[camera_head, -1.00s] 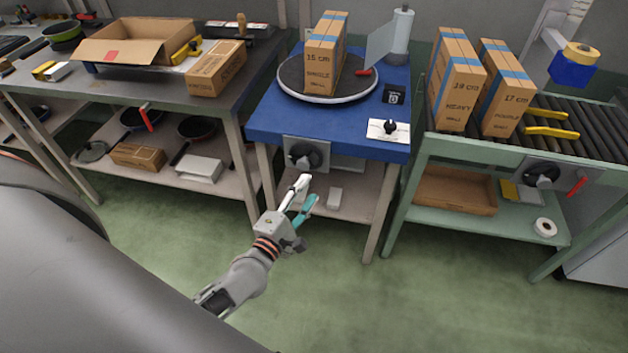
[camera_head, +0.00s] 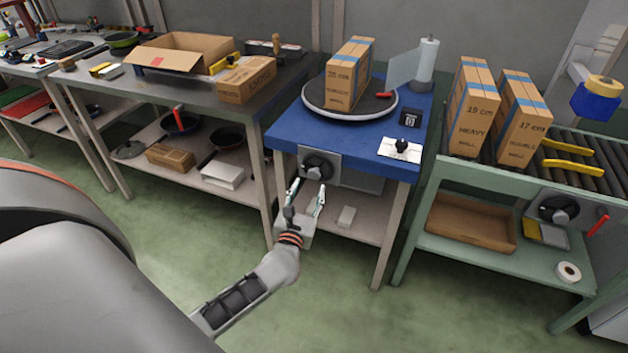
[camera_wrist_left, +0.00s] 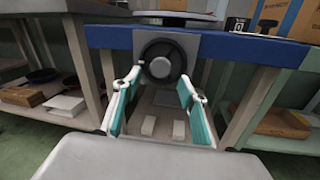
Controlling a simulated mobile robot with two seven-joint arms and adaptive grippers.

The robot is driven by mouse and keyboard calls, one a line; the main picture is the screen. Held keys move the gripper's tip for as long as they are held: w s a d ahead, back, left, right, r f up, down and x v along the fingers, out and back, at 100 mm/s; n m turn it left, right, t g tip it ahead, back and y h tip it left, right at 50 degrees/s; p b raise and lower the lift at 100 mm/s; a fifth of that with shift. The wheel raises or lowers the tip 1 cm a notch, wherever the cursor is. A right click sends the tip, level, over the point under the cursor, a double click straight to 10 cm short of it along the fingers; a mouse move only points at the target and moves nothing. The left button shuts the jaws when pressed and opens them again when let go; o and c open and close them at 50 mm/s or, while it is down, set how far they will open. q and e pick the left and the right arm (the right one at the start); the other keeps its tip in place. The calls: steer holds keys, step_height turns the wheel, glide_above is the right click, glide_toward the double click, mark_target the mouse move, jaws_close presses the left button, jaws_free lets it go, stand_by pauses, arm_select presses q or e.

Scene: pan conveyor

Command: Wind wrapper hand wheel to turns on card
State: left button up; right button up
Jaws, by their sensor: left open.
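The wrapper hand wheel (camera_head: 317,166) is a dark round knob on a grey plate at the front of the blue wrapper table (camera_head: 290,135). In the left wrist view the wheel (camera_wrist_left: 162,62) is straight ahead, beyond the fingertips. My left gripper (camera_head: 307,188) is open and empty, just below and in front of the wheel, apart from it. A carton (camera_head: 346,75) stands upright on the round turntable (camera_head: 322,106). A white card (camera_head: 400,149) with a black knob lies at the table's front right; its writing is too small to read. My right gripper is not in view.
A green roller conveyor (camera_head: 440,170) at right holds two tall cartons (camera_head: 472,108) and has its own dark wheel (camera_head: 559,209) and red lever. A grey bench (camera_head: 200,100) stands at left with an open box (camera_head: 180,55). The green floor in front is clear.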

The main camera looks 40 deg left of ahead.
mark_target(313, 177)
arm_select(q)
steer(key=x, duration=0.5)
steer(key=shift+w+a, duration=0.1)
steer(key=shift+w, duration=0.25)
steer(key=c, duration=1.1)
